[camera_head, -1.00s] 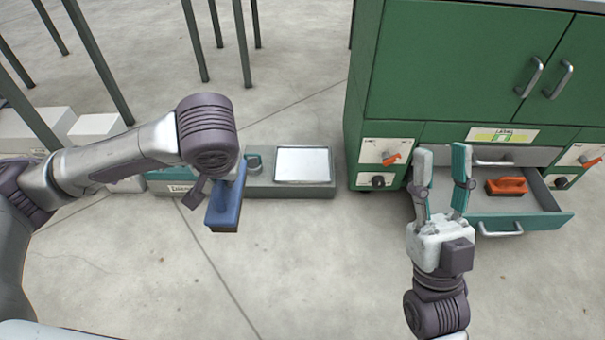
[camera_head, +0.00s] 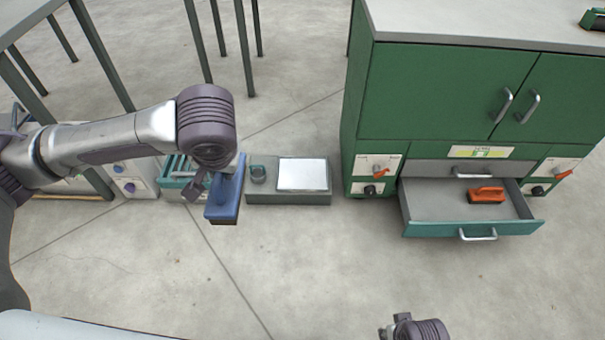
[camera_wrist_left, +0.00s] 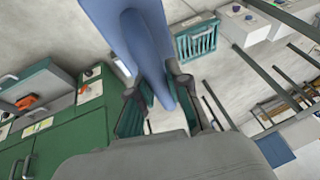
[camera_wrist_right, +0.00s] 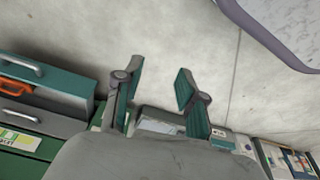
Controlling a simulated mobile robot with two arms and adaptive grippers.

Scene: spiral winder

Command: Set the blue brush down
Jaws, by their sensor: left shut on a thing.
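The blue brush (camera_head: 223,200) hangs in the air in the head view, in front of the low grey platform and the teal crate. My left gripper is shut on it; in the left wrist view the two fingers (camera_wrist_left: 160,103) close around the blue brush (camera_wrist_left: 140,45). In the head view my wrist hides most of this grip. My right gripper (camera_wrist_right: 158,80) is open and empty in the right wrist view. Only a bit of my right arm shows at the bottom edge of the head view.
A low grey platform (camera_head: 290,198) bears a pale plate (camera_head: 302,173). The teal crate (camera_head: 172,180) stands at its left. The green cabinet (camera_head: 430,90) has an open drawer (camera_head: 425,228) holding an orange brush (camera_head: 486,195). The floor in front is clear.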

